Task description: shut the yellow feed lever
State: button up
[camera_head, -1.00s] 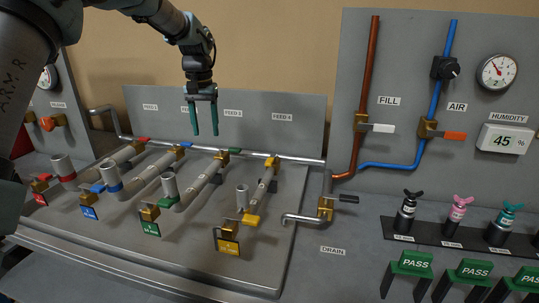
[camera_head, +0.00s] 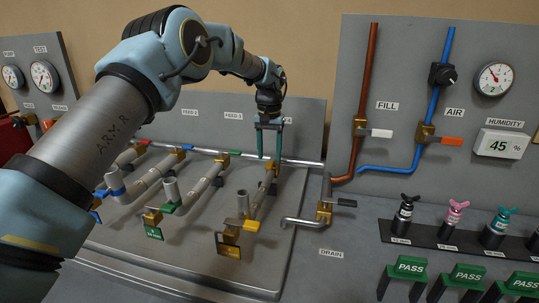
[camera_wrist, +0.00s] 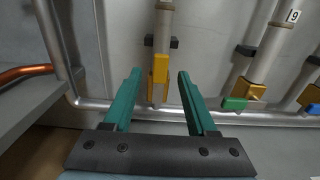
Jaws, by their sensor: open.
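The yellow feed lever (camera_wrist: 159,68) shows in the wrist view on its brass valve, roughly in line with its grey pipe. In the head view the top of that yellow line (camera_head: 270,165) is partly hidden by my gripper (camera_head: 270,147). My gripper is open and points down over it. In the wrist view the two green fingers (camera_wrist: 159,75) stand either side of the yellow lever, with gaps on both sides. I cannot tell the fingertips' exact height relative to it. Another yellow lever (camera_head: 251,224) sits at the lower valve of the same line.
The green lever (camera_wrist: 234,103) and blue lever (camera_wrist: 313,108) are on neighbouring lines. A horizontal steel pipe (camera_wrist: 110,105) runs along the valves. The drain valve (camera_head: 325,208) with a dark handle (camera_head: 346,202) stands to the right. Bare plate (camera_head: 190,255) lies in front.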

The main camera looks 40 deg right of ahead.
aim_at(271, 164)
jog(key=shift+f, duration=1.2)
grip_shut()
dwell(0.6)
